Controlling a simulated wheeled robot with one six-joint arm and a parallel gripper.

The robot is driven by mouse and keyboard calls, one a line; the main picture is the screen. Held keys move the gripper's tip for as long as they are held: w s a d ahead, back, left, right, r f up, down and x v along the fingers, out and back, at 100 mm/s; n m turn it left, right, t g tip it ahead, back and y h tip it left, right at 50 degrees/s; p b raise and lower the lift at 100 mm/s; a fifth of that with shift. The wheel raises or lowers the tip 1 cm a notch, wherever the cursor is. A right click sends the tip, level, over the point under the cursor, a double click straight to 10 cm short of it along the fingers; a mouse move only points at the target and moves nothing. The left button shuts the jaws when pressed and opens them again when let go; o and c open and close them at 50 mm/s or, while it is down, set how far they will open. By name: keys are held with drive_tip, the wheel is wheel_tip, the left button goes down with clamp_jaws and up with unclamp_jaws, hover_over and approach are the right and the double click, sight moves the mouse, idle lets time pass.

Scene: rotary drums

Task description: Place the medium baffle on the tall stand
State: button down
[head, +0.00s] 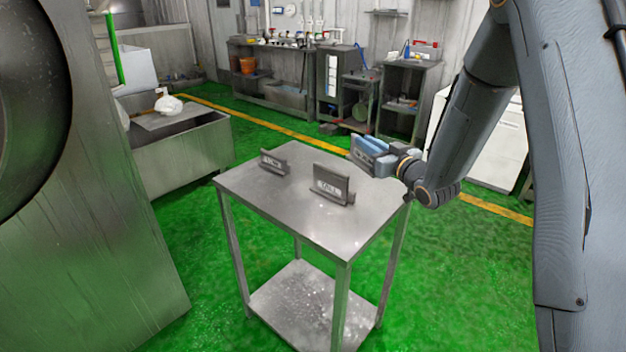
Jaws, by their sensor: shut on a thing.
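The tall stand (330,185) is a dark grey metal holder with a label reading TALL, near the middle of the steel table (290,205). A smaller labelled stand (273,162) is further left on the same table; its label is too small to read surely. My gripper (368,149) is above the back right part of the table, to the right of and behind the tall stand, pointing left. It is shut on a small greyish piece, taken as the medium baffle, mostly hidden by the fingers. Its size and exact shape cannot be told. The tall stand looks empty.
A large steel drum housing (110,220) fills the left side. A steel bin (185,150) with a white bag (168,104) stands behind it. Workbenches line the back wall. The table's front half is bare, and its lower shelf (300,300) is empty.

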sight(365, 163)
drive_tip(key=f, duration=0.4)
drive_tip(key=f+p, duration=0.1)
drive_tip(key=f, duration=0.2)
drive_tip(key=shift+w, duration=0.25)
drive_tip(key=shift+f+p, duration=0.65)
drive_tip(key=shift+f, duration=1.55)
drive_tip(key=c, duration=1.8)
unclamp_jaws()
drive_tip(key=shift+f, duration=0.15)
drive_tip(key=shift+o, duration=0.4)
drive_tip(key=shift+s+d, duration=0.1)
drive_tip(key=b+v, duration=0.3)
drive_tip(key=v, duration=0.7)
drive_tip(key=shift+s, duration=0.1)
drive_tip(key=shift+b+v, duration=0.3)
drive_tip(key=shift+v, duration=0.5)
